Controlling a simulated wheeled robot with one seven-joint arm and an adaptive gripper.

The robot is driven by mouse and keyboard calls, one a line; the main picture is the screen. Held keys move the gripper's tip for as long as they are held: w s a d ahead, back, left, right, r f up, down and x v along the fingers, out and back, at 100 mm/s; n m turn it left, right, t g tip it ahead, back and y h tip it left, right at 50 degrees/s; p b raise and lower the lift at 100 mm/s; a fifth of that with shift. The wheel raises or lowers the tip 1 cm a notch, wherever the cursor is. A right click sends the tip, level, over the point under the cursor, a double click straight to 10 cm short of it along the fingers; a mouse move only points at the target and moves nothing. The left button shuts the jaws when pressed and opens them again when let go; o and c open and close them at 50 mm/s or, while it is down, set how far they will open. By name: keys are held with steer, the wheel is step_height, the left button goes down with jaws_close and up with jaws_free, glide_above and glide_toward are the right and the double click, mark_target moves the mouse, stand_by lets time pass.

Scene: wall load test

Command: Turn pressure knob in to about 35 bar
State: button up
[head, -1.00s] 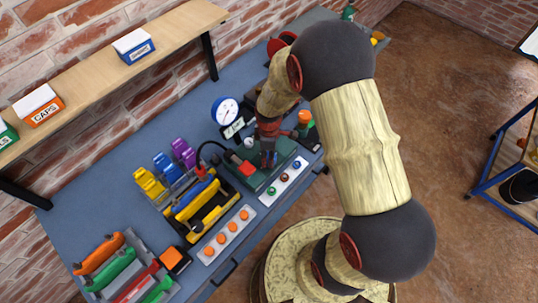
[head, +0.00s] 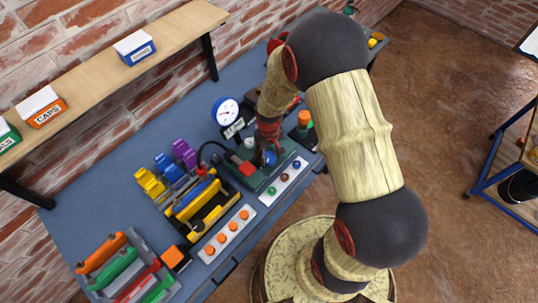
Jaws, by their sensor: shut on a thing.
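A round white pressure gauge (head: 225,111) stands upright on the bench beside a green test unit (head: 251,179). Its needle is too small to read in bar. My gripper (head: 268,156) points down over the green unit and is shut on a blue knob (head: 270,158), taken to be the pressure knob. Most of the knob is hidden by the fingers.
A strip with coloured buttons (head: 283,180) is in front. An orange-topped item (head: 304,119) stands close right. A shelf (head: 100,68) overhangs behind.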

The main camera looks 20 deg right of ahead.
steer(key=m, duration=1.3)
steer(key=shift+m+p, duration=0.4)
steer(key=m, duration=1.3)
steer(key=shift+m, duration=0.3)
steer(key=o, duration=1.2)
